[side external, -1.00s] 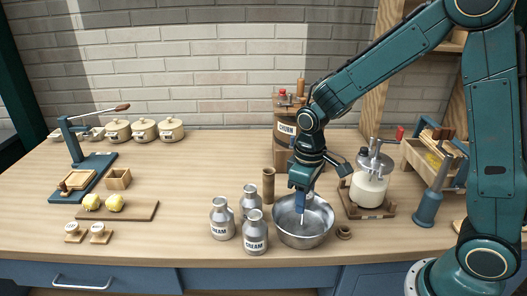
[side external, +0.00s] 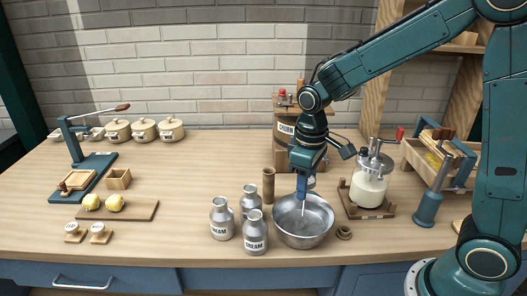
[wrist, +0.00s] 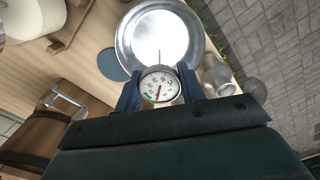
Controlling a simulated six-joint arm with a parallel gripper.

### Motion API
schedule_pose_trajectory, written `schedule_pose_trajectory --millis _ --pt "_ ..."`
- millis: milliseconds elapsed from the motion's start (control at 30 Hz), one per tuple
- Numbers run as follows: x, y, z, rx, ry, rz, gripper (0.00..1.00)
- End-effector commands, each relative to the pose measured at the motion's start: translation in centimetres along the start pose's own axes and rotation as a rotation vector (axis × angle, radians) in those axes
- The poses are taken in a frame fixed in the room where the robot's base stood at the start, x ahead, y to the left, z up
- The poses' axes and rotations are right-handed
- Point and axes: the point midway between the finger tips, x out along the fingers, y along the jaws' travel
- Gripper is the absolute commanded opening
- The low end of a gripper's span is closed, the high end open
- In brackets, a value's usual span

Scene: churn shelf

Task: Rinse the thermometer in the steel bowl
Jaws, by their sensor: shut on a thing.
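The steel bowl (side external: 318,232) stands near the front of the counter, right of the cream cans. My gripper (side external: 302,192) is above the bowl, pointing down, and is shut on the thermometer (side external: 303,208). The thermometer's thin stem points down into the bowl's opening; I cannot tell whether its tip touches liquid. In the wrist view, the round white dial (wrist: 159,86) with a red needle sits between the two blue fingers, and the bowl (wrist: 125,40) lies beyond it. The bowl's interior looks pale and bright; its liquid level is unclear.
Several cream cans (side external: 222,222) stand close left of the bowl. A brown cylinder (side external: 268,185) and the churn (side external: 284,150) are behind it. A glass jar with a crank (side external: 369,188) stands right, with a small ring (side external: 344,232) nearby.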

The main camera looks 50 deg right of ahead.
Motion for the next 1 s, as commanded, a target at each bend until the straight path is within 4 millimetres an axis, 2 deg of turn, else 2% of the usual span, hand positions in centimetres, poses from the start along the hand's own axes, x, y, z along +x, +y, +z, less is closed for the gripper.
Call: schedule_pose_trajectory --millis 600,1000 --pt "-3.0 0.0 0.0 0.0 0.002 0.0 0.24" --pt "-3.4 0.0 0.0 0.0 0.0 0.0 0.24"
